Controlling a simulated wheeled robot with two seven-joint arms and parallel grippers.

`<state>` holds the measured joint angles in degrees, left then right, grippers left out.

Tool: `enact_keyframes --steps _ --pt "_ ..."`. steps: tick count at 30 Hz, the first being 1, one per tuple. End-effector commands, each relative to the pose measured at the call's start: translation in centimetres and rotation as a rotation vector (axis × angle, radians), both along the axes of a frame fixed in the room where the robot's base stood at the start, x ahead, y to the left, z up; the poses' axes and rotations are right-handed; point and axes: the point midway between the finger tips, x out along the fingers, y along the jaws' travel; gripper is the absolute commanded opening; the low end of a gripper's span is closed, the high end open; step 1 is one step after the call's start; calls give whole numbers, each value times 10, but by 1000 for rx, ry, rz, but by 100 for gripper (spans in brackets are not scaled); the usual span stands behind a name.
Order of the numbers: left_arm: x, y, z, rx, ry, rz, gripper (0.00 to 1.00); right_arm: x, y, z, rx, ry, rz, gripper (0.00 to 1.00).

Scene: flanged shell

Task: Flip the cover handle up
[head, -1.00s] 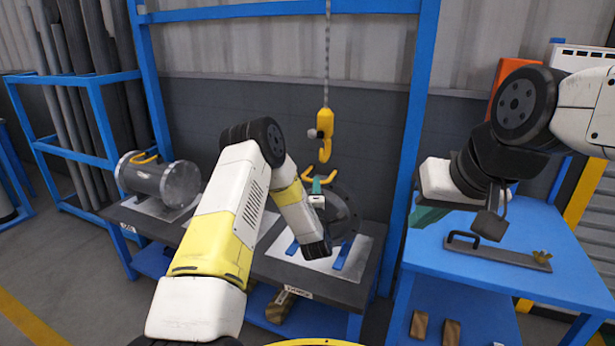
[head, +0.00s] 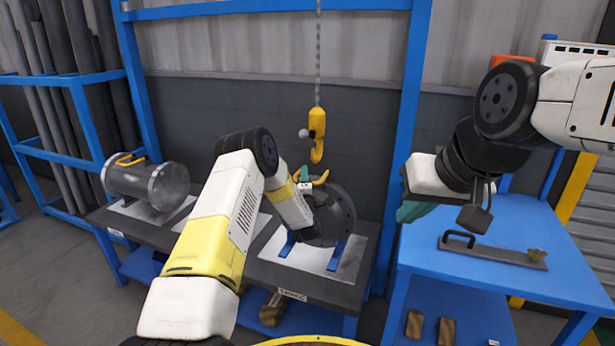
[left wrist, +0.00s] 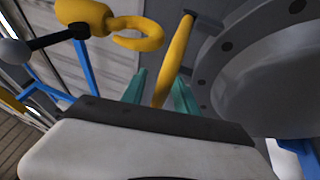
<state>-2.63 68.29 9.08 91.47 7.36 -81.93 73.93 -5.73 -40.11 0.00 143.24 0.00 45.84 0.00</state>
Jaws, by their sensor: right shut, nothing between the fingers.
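The cover is a dark grey flanged disc (head: 332,218) standing on blue supports on the grey bench; the left wrist view shows its bolted flange (left wrist: 228,60) close by on the right. Its yellow handle (head: 322,179) is at the upper edge and shows as a bar (left wrist: 172,65) in the left wrist view. My left gripper (left wrist: 160,85) has its teal fingers apart, one on each side of the bar, with a small gap visible on the left. My left forearm hides part of the cover in the head view. My right gripper (head: 412,211) is shut and empty above the blue table.
A yellow crane hook (head: 317,135) hangs on a chain just above the cover; it looms near my left gripper in the wrist view (left wrist: 125,30). A grey flanged cylinder (head: 150,184) lies on the bench's left. The blue table (head: 500,285) carries a flat handled bar (head: 492,252).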

Motion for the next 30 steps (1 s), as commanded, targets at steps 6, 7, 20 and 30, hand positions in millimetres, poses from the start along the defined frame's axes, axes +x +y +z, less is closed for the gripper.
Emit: enact_keyframes --steps 6,7,20,30 --pt "2 0 0 0 0 0 36 0 0 0 0 0 0 0" --pt "2 0 0 0 0 0 36 0 0 0 0 0 0 0" --pt "2 0 0 1 0 0 0 0 0 0 0 0 0 0" --pt "2 0 0 1 1 0 0 0 0 0 0 0 0 0"
